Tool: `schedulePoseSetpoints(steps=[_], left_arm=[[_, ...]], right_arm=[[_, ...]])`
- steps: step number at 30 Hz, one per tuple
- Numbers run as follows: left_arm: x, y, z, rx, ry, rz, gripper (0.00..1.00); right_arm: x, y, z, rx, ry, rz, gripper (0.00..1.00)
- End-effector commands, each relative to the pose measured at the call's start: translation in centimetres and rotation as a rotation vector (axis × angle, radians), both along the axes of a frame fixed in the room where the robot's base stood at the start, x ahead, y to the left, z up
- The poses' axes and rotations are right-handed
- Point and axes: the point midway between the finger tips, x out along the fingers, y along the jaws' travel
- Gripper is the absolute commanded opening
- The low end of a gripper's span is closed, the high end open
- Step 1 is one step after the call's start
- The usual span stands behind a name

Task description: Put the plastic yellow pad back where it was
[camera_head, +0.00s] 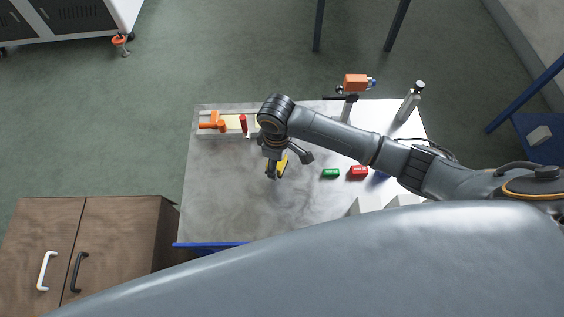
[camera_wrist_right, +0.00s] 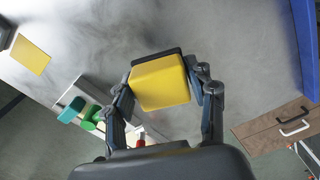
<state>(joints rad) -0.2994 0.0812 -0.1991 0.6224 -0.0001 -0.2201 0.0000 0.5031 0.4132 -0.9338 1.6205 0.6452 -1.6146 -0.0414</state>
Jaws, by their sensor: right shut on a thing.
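The yellow pad (camera_head: 283,162) is in my right gripper (camera_head: 277,170), above the grey metal table (camera_head: 225,195). In the right wrist view the yellow pad (camera_wrist_right: 161,82) is a blocky yellow piece with a dark edge behind it. The two fingers of my right gripper (camera_wrist_right: 165,92) are shut on its sides. The arm hides part of the table behind the gripper in the head view. My left gripper is not in view.
A tray (camera_head: 197,132) with orange-handled tools (camera_head: 212,125) and a red-handled tool (camera_head: 243,123) stands at back left. An orange device (camera_head: 355,82) stands behind. The table's front left is clear.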

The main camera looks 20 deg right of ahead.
Motion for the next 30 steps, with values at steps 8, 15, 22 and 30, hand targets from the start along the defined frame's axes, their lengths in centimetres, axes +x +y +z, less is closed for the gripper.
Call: schedulePoseSetpoints(steps=[8,15,22,30], left_arm=[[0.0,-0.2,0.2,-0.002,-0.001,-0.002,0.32],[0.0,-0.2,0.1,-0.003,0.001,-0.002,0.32],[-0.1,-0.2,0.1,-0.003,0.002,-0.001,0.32],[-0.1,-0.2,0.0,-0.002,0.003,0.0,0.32]], right_arm=[[1.7,-1.6,-2.7,0.0,-0.001,-0.001,0.23],[1.9,-1.8,-5.7,0.001,-0.001,0.0,0.23],[2.0,-1.9,-6.2,0.0,-0.003,0.0,0.23],[2.0,-1.9,-6.6,0.0,-0.003,0.0,0.64]])
